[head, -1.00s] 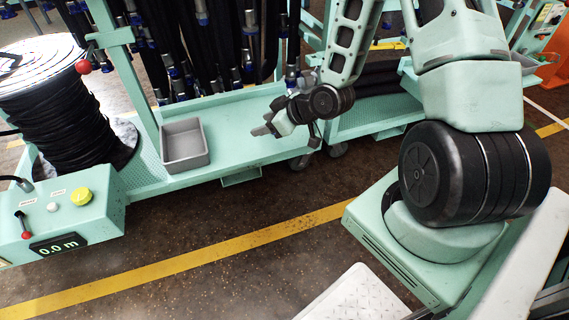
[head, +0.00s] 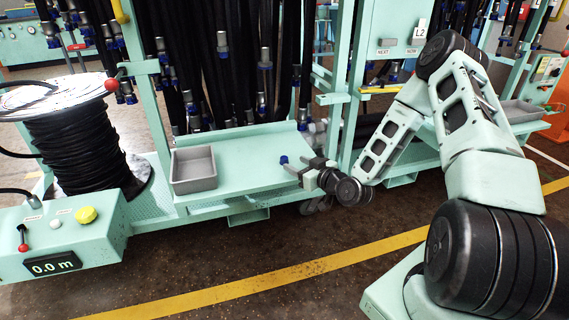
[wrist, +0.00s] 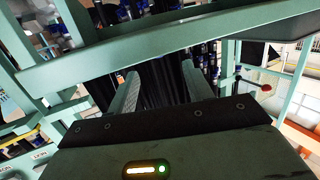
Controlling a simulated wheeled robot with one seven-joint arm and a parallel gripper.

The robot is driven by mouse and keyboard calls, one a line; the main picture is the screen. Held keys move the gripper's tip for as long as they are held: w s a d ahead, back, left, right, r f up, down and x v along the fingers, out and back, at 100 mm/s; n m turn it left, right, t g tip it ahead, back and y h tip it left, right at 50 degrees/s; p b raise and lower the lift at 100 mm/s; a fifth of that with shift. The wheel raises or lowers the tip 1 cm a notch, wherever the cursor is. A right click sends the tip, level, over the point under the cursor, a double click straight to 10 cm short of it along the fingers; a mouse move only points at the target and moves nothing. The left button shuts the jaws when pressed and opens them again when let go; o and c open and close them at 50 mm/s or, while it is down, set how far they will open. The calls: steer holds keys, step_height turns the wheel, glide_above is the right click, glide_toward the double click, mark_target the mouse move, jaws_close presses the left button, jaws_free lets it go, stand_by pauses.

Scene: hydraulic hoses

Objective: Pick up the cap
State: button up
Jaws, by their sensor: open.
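My gripper (head: 296,165) is over the right part of the green shelf (head: 245,168) in the head view. In the wrist view its two fingers (wrist: 160,80) stand apart, with nothing held between them. Dark hoses show beyond the gap, and a green bar crosses in front. A small blue piece (head: 284,159) shows at the fingertips in the head view; I cannot tell whether it is a cap or part of something else. Several hose ends with blue parts (head: 222,45) hang on the rack. I cannot single out a separate cap in either view.
A grey bin (head: 194,171) sits on the shelf's left part, with bare shelf to its right. A hose reel (head: 75,130) and control box (head: 65,238) stand left. A green upright (head: 350,70) rises close to my gripper. The floor in front is clear.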

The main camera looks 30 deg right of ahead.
mark_target(287, 159)
steer(key=w, duration=0.2)
steer(key=w+f+b, duration=0.1)
steer(key=w, duration=0.2)
steer(key=w+b, duration=0.1)
steer(key=w, duration=0.1)
steer(key=shift+w+a+f, duration=0.25)
steer(key=c, duration=1)
